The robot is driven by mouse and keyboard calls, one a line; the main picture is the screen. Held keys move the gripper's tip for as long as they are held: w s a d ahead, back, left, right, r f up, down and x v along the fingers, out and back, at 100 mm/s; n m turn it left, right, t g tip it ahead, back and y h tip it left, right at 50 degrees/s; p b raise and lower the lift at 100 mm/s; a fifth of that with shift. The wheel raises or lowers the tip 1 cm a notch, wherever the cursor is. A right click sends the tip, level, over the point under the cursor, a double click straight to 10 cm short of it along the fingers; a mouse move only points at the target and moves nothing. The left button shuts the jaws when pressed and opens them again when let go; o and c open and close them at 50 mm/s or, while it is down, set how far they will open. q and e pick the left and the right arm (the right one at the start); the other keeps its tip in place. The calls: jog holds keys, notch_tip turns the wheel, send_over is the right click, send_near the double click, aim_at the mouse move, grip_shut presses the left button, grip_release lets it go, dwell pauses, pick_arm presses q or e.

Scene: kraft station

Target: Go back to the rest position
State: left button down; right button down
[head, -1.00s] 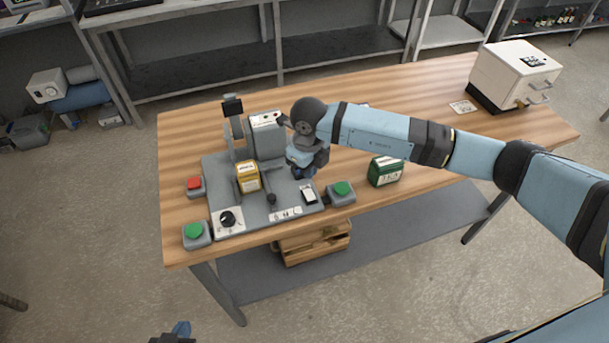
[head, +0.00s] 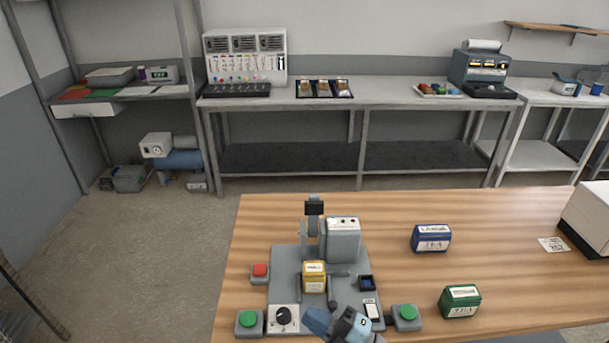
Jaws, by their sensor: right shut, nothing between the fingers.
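My right gripper (head: 343,323) shows at the bottom edge of the head view, in front of the grey station machine (head: 286,270). It is shut and empty, and the rest of that arm is cut off by the frame. A yellow box (head: 314,278) stands in the middle of the machine, behind the gripper and apart from it. My left gripper is not in view.
On the wooden table (head: 400,200), a blue box (head: 431,239) and a green box (head: 459,301) stand right of the machine. Green buttons (head: 249,321) and a red button (head: 260,271) sit around it. A white cabinet (head: 590,215) is at the right edge. The table's back middle is clear.

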jog(key=s+d+f+m+h, duration=0.6)
jog(key=d+f+m+h, duration=0.1)
jog(key=d+f+m, duration=0.2)
jog(key=s+d+f+m+h, duration=0.6)
jog(key=d+f+m+h, duration=0.2)
jog(key=f+m, duration=0.2)
jog(key=shift+s+d+m+t, duration=0.35)
jog(key=shift+s+m+t, duration=0.05)
jog(key=shift+m, duration=0.7)
